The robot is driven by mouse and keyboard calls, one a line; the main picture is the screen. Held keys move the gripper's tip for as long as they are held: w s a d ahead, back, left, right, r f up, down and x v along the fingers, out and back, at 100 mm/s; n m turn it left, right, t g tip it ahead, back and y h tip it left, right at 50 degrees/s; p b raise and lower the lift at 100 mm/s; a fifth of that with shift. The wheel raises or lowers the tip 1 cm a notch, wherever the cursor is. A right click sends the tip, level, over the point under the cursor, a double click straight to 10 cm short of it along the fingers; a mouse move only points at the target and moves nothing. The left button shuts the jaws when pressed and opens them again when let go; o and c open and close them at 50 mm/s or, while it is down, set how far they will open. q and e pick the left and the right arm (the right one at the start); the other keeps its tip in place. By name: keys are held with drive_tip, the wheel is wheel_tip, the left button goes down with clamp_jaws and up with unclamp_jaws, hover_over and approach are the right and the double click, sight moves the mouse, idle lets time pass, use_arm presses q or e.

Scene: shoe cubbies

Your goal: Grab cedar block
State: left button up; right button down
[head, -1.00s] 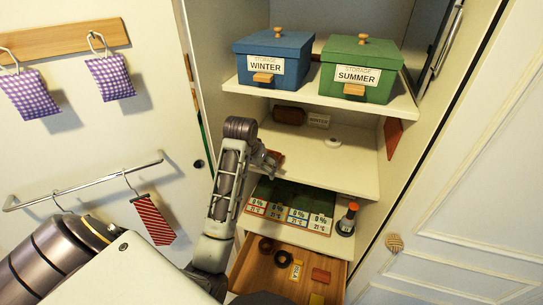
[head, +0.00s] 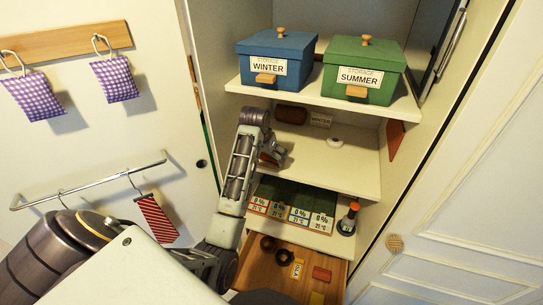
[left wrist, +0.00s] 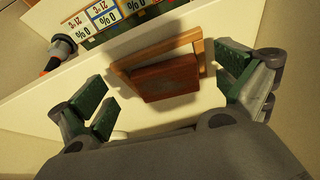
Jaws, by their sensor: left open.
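A red-brown wooden block (left wrist: 170,83), probably the cedar block, lies on the white shelf in the left wrist view, against a lighter wooden frame (left wrist: 150,55). My left gripper (left wrist: 168,92) is open, with one green-padded finger on each side of the block and a gap to both. In the head view my left gripper (head: 276,153) is over the middle shelf (head: 345,172). The block there is mostly hidden by the gripper; only a small reddish part shows. My right gripper is not in view.
Blue WINTER (head: 276,57) and green SUMMER (head: 363,70) boxes stand on the shelf above. Below are labelled cards (head: 298,215), a black-and-red bottle (head: 348,220) and an open drawer (head: 258,278).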

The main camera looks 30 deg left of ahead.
use_arm(q)
drive_tip(key=shift+w+a, duration=0.1)
drive_tip(key=shift+w, duration=0.35)
drive_tip(key=shift+w, duration=0.1)
drive_tip(key=shift+w+a+p, duration=0.2)
drive_tip(key=shift+w+p, duration=0.05)
drive_tip(key=shift+w, duration=0.85)
drive_tip(key=shift+w+a+p, duration=0.2)
drive_tip(key=shift+w+p, duration=0.05)
drive_tip(key=shift+w, duration=0.8)
drive_tip(key=shift+w+f, duration=0.15)
drive_tip(key=shift+f, duration=0.4)
drive_tip(key=c, duration=1.1)
